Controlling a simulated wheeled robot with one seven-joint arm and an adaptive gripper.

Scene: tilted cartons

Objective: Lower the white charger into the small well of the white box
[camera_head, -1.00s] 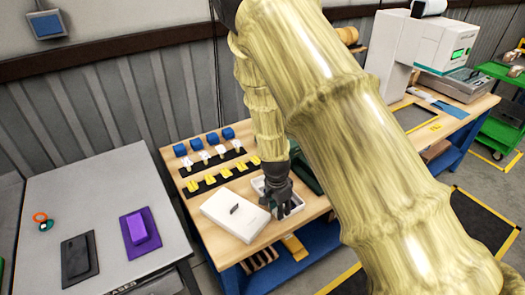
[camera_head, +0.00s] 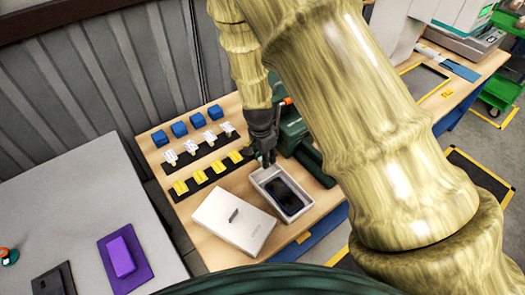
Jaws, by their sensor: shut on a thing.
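The open white box (camera_head: 304,213) stands on the wooden table with a dark phone (camera_head: 288,196) lying in its large compartment. My gripper (camera_head: 267,163) points down at the far end of the box, where the small well appears to be. Its fingers are closed together on something small. I take this to be the white charger, but the dark fingers hide it. The inside of the well is also hidden, and I cannot tell how high the fingertips are above it.
A white lid (camera_head: 228,228) lies left of the box. Black strips behind it hold several white pieces (camera_head: 191,147) and yellow pieces (camera_head: 200,177), with blue blocks (camera_head: 179,129) beyond. A dark green object (camera_head: 297,135) stands close behind the box. A purple item (camera_head: 123,257) lies on the grey table.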

